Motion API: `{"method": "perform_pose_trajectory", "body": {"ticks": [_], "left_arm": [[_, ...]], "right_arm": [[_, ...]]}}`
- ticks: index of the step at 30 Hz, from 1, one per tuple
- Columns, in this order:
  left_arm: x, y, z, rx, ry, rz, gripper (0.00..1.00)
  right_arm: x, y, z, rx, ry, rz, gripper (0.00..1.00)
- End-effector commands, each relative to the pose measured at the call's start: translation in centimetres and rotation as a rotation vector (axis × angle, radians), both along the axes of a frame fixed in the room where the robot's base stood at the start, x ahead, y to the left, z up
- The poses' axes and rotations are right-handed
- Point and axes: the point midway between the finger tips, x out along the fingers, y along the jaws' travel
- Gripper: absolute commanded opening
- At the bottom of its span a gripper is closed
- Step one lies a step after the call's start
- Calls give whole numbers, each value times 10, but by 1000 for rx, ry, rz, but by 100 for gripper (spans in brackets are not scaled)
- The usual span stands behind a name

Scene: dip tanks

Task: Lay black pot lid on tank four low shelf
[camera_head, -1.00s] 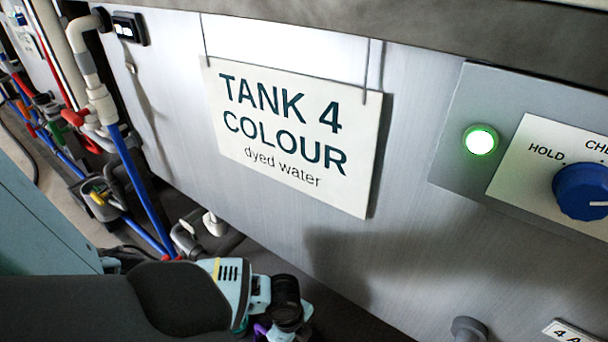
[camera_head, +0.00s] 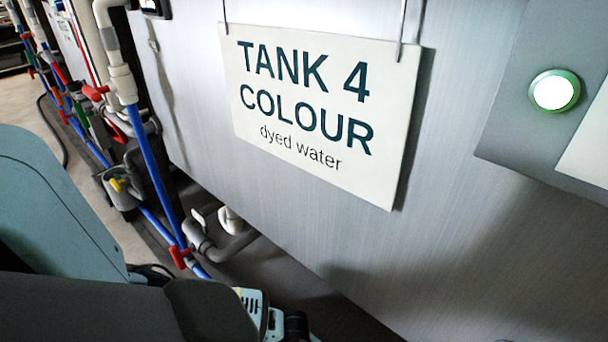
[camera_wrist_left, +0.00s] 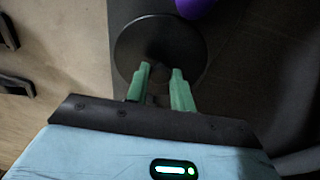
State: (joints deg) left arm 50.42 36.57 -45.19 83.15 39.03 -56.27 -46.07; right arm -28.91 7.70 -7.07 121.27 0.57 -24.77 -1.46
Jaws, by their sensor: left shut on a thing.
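The black pot lid (camera_wrist_left: 190,42) is a dark round disc in the left wrist view, just beyond my fingers. My left gripper (camera_wrist_left: 160,74) has its green fingers shut on the lid, at its near middle part; the exact grip spot is too dark to tell. In the head view my left arm comes in at the bottom left, and its fingers and the lid are out of the picture. Tank four (camera_head: 460,220) is a grey metal front with a white "TANK 4 COLOUR" sign (camera_head: 318,110). I cannot make out its low shelf. My right gripper is not in view.
Blue and grey pipes (camera_head: 155,175) with red valve handles run left of the tank. A lit green-rimmed button (camera_head: 554,91) is at right. In the wrist view, a purple thing (camera_wrist_left: 193,7) is beyond the lid, and a tan surface (camera_wrist_left: 60,60) lies at left.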

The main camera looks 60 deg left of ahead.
Motion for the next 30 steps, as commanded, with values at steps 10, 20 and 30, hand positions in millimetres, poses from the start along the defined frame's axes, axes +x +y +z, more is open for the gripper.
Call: {"method": "perform_pose_trajectory", "body": {"ticks": [10,20,30], "left_arm": [[0,-1,-41,0,1,-1,1],[0,0,-43,0,1,-1,1],[0,0,-42,0,1,-1,46]], "right_arm": [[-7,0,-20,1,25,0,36],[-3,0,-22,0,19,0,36],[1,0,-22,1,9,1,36]]}}
